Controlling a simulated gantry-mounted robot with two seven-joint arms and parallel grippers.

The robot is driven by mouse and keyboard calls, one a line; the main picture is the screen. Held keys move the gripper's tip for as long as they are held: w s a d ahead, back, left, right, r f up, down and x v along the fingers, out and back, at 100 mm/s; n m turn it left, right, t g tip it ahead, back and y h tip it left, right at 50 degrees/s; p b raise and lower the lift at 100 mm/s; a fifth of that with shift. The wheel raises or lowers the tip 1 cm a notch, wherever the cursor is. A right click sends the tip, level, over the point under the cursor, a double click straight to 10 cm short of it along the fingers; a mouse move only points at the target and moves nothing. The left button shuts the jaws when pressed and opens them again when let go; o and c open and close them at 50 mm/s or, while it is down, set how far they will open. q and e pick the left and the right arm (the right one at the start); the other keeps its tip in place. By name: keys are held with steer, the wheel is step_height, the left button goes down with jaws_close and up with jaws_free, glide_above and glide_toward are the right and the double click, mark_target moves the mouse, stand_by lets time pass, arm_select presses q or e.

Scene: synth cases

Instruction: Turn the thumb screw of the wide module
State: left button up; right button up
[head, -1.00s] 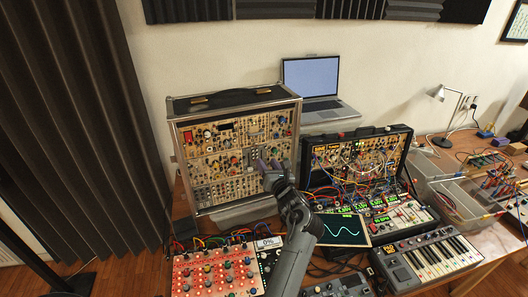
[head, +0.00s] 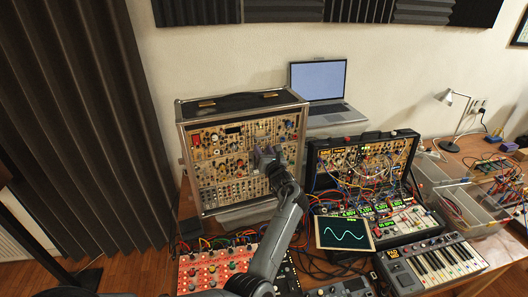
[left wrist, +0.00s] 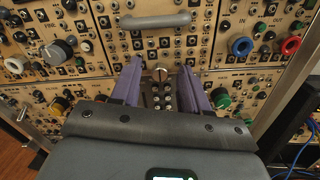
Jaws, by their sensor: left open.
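The tall synth case (head: 184,150) stands upright at the left of the table, its front full of modules. My left gripper (head: 264,154) is in front of its right half. In the left wrist view, its two purple fingers (left wrist: 162,84) are open and point at the panel. A round silver knob-like screw (left wrist: 160,74), possibly the thumb screw, shows between the fingertips, with nothing clasped. A grey bar handle (left wrist: 155,20) lies above it. Small round silver parts sit below it, partly hidden by the gripper body. I cannot tell the wide module's edges. My right gripper is not in view.
Coloured knobs, including a blue one (left wrist: 242,46) and a red one (left wrist: 291,46), stand out right of the fingers. A second case with patch cables (head: 360,160), a small scope screen (head: 344,233), a keyboard (head: 432,264) and a red panel (head: 215,268) crowd the table.

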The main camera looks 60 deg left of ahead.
arm_select(q)
jaws_close()
steer(key=shift+f, duration=0.1)
stand_by(0.3)
